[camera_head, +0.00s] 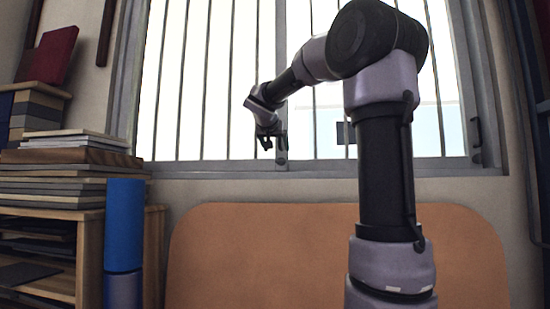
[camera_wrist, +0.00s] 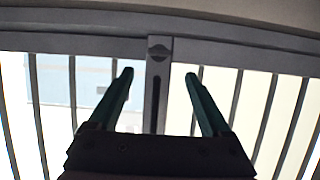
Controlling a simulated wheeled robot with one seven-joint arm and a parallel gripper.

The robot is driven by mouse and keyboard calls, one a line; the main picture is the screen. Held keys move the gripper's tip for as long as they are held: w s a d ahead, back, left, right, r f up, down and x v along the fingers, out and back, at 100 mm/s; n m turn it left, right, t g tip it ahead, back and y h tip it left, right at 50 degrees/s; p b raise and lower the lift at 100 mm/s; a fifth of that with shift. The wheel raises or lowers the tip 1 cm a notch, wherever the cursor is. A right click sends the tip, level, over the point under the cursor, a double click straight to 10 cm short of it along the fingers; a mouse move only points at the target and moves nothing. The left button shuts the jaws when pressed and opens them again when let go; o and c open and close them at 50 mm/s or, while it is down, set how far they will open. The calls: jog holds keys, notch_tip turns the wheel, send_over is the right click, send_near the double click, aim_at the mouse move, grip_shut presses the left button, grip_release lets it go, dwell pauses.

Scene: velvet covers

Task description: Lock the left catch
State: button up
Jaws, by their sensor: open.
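The window has a grey middle upright (camera_wrist: 152,105). A small round fitting (camera_wrist: 159,53), which looks like a catch, sits on it by the rail in the wrist view. It also shows low on the upright in the head view (camera_head: 281,159). A dark line runs across its face; I cannot tell whether it is locked. My gripper (camera_wrist: 158,77) is open and empty, its two fingers apart on either side of the upright. In the head view my gripper (camera_head: 271,142) hangs just above and left of the fitting. I cannot tell whether it touches the window.
Vertical bars (camera_head: 232,80) cross the bright window. A dark handle (camera_head: 475,132) is on the right frame. An orange-brown padded board (camera_head: 260,250) stands below the sill. Stacked books and boards (camera_head: 70,165) and a blue cylinder (camera_head: 124,225) are at left.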

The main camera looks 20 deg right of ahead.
aim_at(280, 160)
jog(key=x, duration=0.7)
jog(key=shift+w+d, duration=0.1)
jog(key=shift+d, duration=0.1)
grip_shut()
jog(key=shift+f, duration=0.1)
